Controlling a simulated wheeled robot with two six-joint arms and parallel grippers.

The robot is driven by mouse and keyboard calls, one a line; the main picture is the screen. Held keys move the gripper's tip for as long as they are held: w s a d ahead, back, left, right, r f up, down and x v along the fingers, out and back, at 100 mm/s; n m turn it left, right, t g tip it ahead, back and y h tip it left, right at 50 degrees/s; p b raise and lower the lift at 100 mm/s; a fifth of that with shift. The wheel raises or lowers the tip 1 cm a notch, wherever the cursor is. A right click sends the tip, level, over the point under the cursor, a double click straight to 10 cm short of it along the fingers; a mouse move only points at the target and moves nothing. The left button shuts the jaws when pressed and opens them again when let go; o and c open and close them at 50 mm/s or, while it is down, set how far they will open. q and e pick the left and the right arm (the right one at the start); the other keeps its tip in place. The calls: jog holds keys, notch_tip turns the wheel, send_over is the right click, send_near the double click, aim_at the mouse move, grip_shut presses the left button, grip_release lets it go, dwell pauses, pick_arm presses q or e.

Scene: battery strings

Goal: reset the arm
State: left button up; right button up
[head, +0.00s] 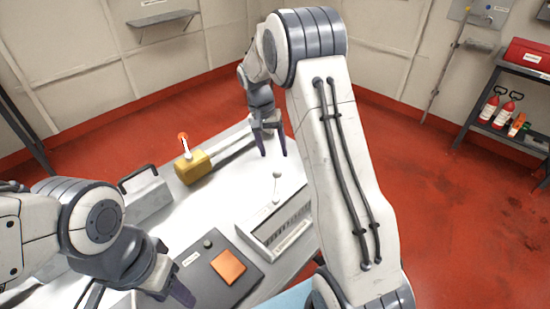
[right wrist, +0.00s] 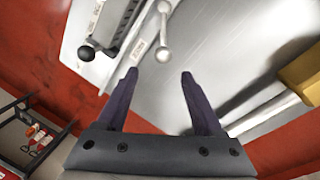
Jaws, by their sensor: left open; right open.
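My right arm rises large through the middle of the head view. Its gripper (head: 273,154) hangs over the far part of the white table (head: 218,212), fingers apart and pointing down. In the right wrist view the gripper (right wrist: 158,76) is open with nothing between its fingers, and a metal lever with ball ends (right wrist: 163,30) lies just ahead of the fingertips. My left gripper (head: 178,290) is low at the left, near the front of a dark panel; it is open, and part of it is out of frame.
A yellow block (head: 193,167) with a red-tipped lever stands at the table's back. A slotted white unit (head: 275,238), a dark panel (head: 205,270) with an orange square (head: 228,267) and a grey handled case (head: 147,195) are also there. A shelf (head: 512,105) stands far right.

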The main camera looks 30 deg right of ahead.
jog(key=shift+r, duration=0.1)
dwell(0.4)
jog(key=s+a+r+n+t, duration=0.1)
jog(key=s+a+r+n, duration=0.2)
jog(key=s+a, duration=0.35)
jog(key=s+a+r+n, duration=0.3)
jog(key=s+a+n, duration=0.1)
jog(key=a, duration=0.6)
jog(key=s+a+n+y, duration=0.1)
jog(key=s+a+n, duration=0.2)
jog(key=s, duration=0.7)
jog(key=s+a+n+y, duration=0.1)
jog(key=s+a+n, duration=0.2)
jog(key=s, duration=0.7)
jog(key=shift+s+a+r+n+y, duration=0.3)
jog(key=shift+s+a+r+n, duration=0.1)
jog(key=shift+n, duration=0.8)
jog(key=shift+w, duration=0.1)
